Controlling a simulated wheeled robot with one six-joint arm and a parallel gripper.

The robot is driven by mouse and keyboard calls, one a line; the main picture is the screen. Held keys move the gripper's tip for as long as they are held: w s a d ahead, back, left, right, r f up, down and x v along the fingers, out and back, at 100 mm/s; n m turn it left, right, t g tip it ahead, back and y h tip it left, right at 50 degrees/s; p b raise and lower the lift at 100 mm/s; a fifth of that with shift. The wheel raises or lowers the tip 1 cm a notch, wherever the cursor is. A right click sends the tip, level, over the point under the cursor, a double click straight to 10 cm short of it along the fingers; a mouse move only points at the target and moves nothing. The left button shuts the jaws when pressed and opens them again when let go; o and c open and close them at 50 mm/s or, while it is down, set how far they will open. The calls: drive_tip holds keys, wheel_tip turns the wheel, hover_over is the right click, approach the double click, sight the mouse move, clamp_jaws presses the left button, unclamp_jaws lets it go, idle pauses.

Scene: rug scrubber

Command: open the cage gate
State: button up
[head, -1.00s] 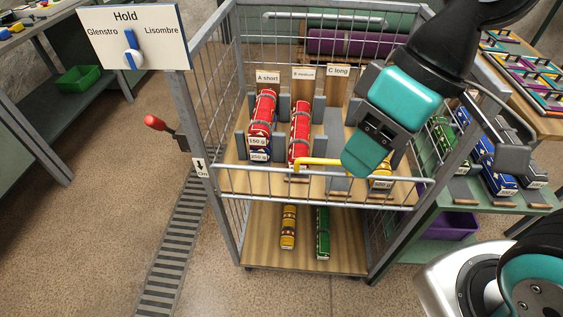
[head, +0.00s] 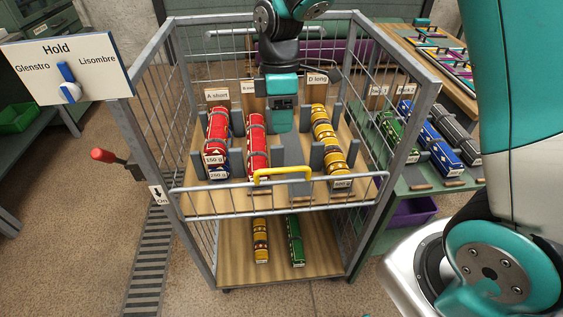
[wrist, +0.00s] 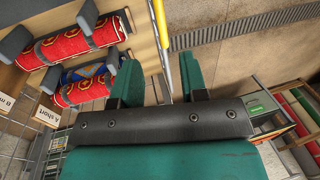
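The cage gate (head: 215,209) is a low wire panel across the cage's front at upper shelf height, and it looks closed. Its yellow handle (head: 283,172) sits on the top rail near the middle. My gripper (head: 282,126) points down over the upper shelf, higher in the picture than the handle, with a visible gap. In the wrist view my gripper (wrist: 161,64) has its two teal fingers apart with nothing held. A yellow bar, likely the handle (wrist: 158,22), shows beyond the fingertips. The gate's latch, if any, cannot be made out.
The cage (head: 421,95) has wire sides and grey posts. A red-knobbed lever (head: 104,155) and a Hold sign (head: 68,68) are at left. A green table (head: 430,181) is at right.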

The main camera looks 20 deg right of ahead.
drive_tip(key=f, duration=0.3)
drive_tip(key=s+f, duration=0.1)
drive_tip(key=f, duration=0.3)
drive_tip(key=s+f, duration=0.1)
drive_tip(key=f, duration=0.3)
drive_tip(key=shift+a, duration=0.35)
clamp_jaws()
